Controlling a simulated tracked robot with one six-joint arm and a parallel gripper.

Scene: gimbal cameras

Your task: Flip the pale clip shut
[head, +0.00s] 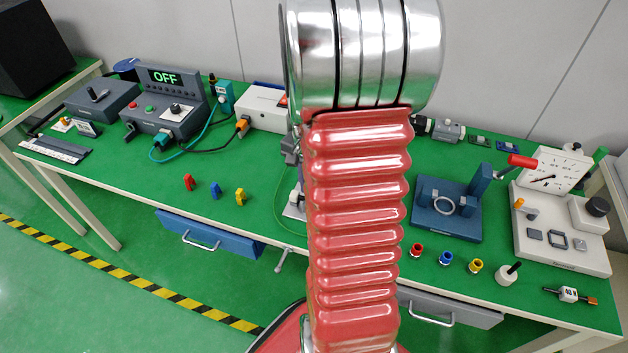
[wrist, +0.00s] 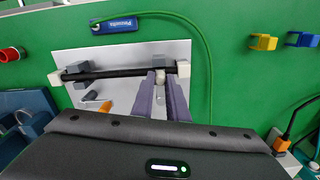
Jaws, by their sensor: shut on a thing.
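In the wrist view a light plate (wrist: 120,55) lies on the green bench top. A black rod (wrist: 118,73) runs across it between a block with a pale end (wrist: 56,78) at left and a pale block (wrist: 184,69) at right. My gripper (wrist: 161,75) reaches over the plate from below in the picture. Its two purple fingers are close together on a small pale piece at the rod's right part, seemingly the pale clip (wrist: 160,76). How far the clip is folded cannot be told. In the head view my arm hides the gripper and most of the plate (head: 293,212).
A blue tag (wrist: 113,23) lies beyond the plate, and a green cord (wrist: 207,60) curves round it. An orange-handled part (wrist: 97,107) is on the plate near my fingers. Yellow (wrist: 263,42) and blue clips stand to the right. A blue fixture (head: 447,215) stands right of my arm.

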